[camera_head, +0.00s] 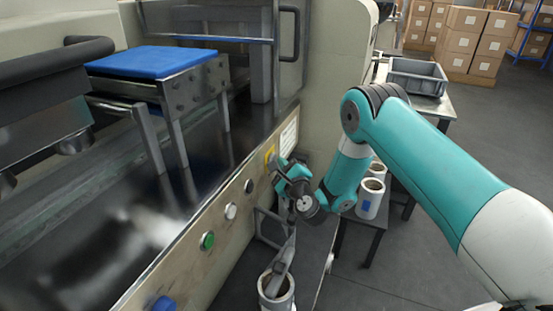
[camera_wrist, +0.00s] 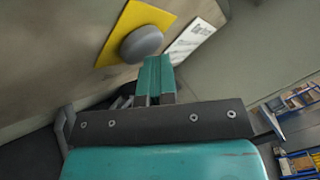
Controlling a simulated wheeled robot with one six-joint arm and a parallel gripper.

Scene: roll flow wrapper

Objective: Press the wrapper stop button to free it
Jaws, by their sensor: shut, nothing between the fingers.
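The stop button (camera_wrist: 143,44) shows in the wrist view as a round grey mushroom head on a yellow plate (camera_wrist: 150,17). In the head view the yellow plate (camera_head: 270,154) sits at the far end of the wrapper's front panel, and my gripper partly hides it. My gripper (camera_wrist: 158,62) is shut and empty, its teal fingers together. In the wrist view the fingertips are just below and right of the button head; I cannot tell whether they touch it. In the head view my gripper (camera_head: 277,165) is close in front of the panel.
A black knob (camera_head: 249,186), a white button (camera_head: 231,211), a green button (camera_head: 207,240) and a blue button (camera_head: 163,303) line the panel. A white label (camera_wrist: 189,40) is beside the plate. Open floor lies right.

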